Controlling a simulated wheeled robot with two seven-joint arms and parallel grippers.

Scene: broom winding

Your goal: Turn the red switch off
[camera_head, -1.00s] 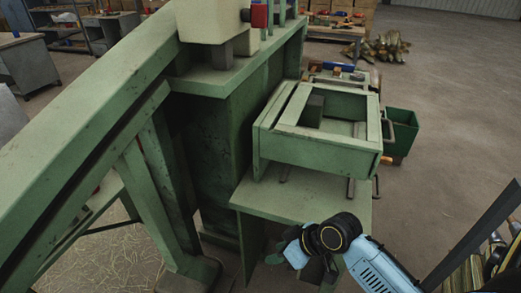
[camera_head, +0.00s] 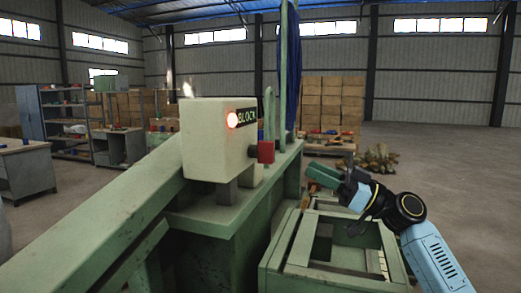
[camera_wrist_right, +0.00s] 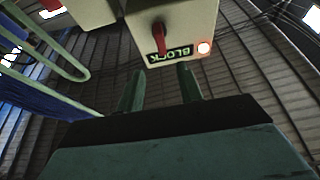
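The red switch (camera_head: 265,152) sticks out from the side of a cream control box (camera_head: 212,140) on the green machine. My left gripper is not in view.
A green frame (camera_head: 335,240) of the machine lies below my right arm. A sloping green beam (camera_head: 95,225) runs at the left. A green pipe and blue cable bundle (camera_head: 288,75) rise behind the box. Open air separates the right gripper from the switch.

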